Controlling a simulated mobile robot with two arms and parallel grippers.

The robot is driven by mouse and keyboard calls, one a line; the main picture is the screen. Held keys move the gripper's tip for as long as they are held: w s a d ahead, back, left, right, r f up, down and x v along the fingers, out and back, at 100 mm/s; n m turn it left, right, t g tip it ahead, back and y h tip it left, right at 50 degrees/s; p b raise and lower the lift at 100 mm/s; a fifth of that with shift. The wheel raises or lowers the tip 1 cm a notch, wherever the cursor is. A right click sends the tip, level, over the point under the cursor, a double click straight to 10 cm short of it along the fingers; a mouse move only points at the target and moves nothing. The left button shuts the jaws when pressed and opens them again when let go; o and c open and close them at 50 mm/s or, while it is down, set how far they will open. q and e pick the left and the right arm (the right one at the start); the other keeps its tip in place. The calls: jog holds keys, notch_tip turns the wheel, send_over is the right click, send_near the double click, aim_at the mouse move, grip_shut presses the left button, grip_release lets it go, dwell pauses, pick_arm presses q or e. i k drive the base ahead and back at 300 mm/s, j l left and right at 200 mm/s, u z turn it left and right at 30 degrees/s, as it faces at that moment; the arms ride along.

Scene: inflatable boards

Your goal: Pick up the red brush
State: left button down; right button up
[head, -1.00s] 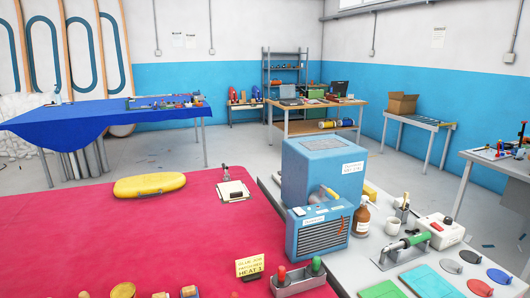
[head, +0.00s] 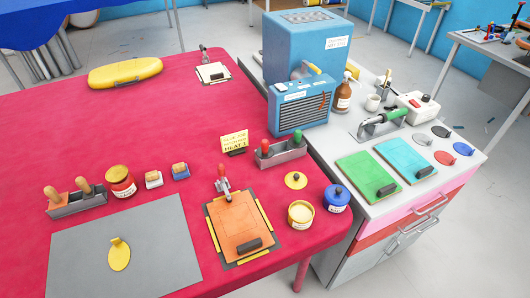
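A red-handled tool (head: 266,147), which looks like the red brush, stands upright in a grey metal holder (head: 283,155) on the red-covered table (head: 150,110). A green-handled tool (head: 298,137) stands in the same holder, to its right. The lower ends of both are hidden in the holder. Neither of my grippers is in view.
A yellow sign (head: 234,142) stands left of the holder and a blue heater unit (head: 301,108) behind it. In front are a clamped orange board (head: 238,222), an open cream pot (head: 301,214) and a blue-lidded jar (head: 337,197). A second holder (head: 77,202) has wooden-handled tools.

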aim_at(264, 151)
jog(key=l+u, duration=0.5)
jog(key=u, duration=0.25)
jog(key=l+u, duration=0.35)
jog(key=k+j, duration=0.05)
jog(key=j, duration=0.05)
